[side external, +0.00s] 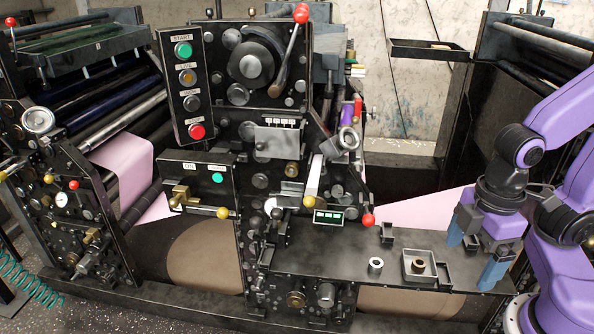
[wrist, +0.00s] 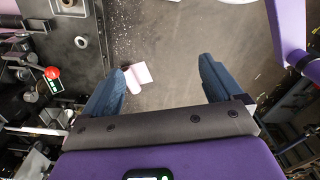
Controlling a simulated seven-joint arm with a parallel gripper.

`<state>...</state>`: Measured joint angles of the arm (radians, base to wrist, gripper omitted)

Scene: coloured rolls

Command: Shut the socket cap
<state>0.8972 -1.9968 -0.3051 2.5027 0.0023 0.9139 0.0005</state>
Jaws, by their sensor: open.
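I cannot make out for certain which part is the socket cap. A square metal tray (side external: 438,280) with a brass round socket (side external: 418,266) in it sits on the dark metal shelf (side external: 330,262). A pale metal ring (side external: 376,266) stands to its left; it also shows in the wrist view (wrist: 81,42). My gripper (side external: 476,254) is at the right end of the shelf, to the right of the tray, with its blue fingers pointing down. In the wrist view my gripper (wrist: 160,84) has its fingers wide apart, with nothing between them.
A black press stands left of the shelf. Its red-knobbed lever (side external: 368,219), yellow-knobbed lever (side external: 309,201) and small green display (side external: 328,216) are at the shelf's back-left. A small black bracket (side external: 387,234) stands behind the ring. Pink paper (side external: 420,210) runs behind the shelf.

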